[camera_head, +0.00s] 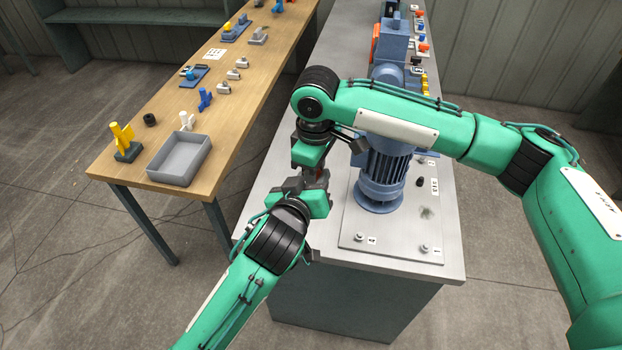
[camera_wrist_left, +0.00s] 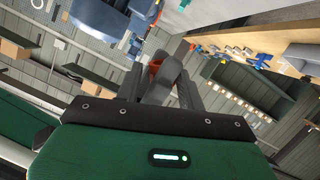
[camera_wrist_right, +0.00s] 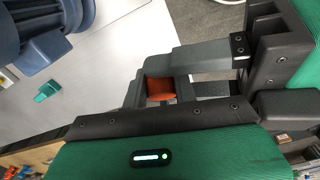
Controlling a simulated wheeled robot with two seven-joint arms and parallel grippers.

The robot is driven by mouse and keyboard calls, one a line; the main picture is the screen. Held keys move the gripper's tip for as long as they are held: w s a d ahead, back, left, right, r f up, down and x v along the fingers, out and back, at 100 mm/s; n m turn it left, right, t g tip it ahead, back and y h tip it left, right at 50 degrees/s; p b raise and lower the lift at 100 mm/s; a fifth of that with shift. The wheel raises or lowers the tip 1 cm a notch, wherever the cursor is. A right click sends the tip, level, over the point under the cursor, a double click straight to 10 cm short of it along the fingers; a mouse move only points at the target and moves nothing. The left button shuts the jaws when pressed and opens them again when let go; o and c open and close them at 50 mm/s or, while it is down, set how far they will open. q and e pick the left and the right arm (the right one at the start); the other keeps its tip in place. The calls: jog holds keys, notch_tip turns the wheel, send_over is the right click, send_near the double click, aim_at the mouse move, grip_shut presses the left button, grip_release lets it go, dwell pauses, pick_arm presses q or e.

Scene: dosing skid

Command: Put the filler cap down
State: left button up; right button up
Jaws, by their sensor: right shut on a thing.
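The filler cap is most likely the orange-brown piece (camera_wrist_right: 160,90) between the fingers of my right gripper (camera_wrist_right: 162,85), which is shut on it. Part of an orange piece (camera_wrist_left: 155,68) also shows past the fingers of my left gripper (camera_wrist_left: 162,88). The left fingers stand apart and look open, with a grey curved part between them that I cannot identify. In the head view my right gripper (camera_head: 311,166) and left gripper (camera_head: 314,186) meet closely, above the left part of the metal bench. The cap is mostly hidden there.
The blue pump motor (camera_head: 385,175) stands on a plate just right of the grippers. A wooden table (camera_head: 235,105) at the left holds a grey tray (camera_head: 180,160), a yellow part on a dark block (camera_head: 124,142) and several small parts. The metal bench (camera_head: 290,230) has bare room near its front left.

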pick_arm(q)
jog(key=shift+d, duration=0.1)
jog(key=c, duration=0.5)
jog(key=shift+c, duration=0.4)
pick_arm(e)
jog(key=o, duration=0.9)
jog(key=shift+a, duration=0.1)
pick_arm(q)
jog(key=shift+c, duration=0.2)
pick_arm(e)
jog(key=shift+o, duration=0.4)
pick_arm(q)
jog(key=shift+d, duration=0.1)
pick_arm(e)
jog(key=shift+s+a, duration=0.1)
jog(key=shift+s, duration=0.05)
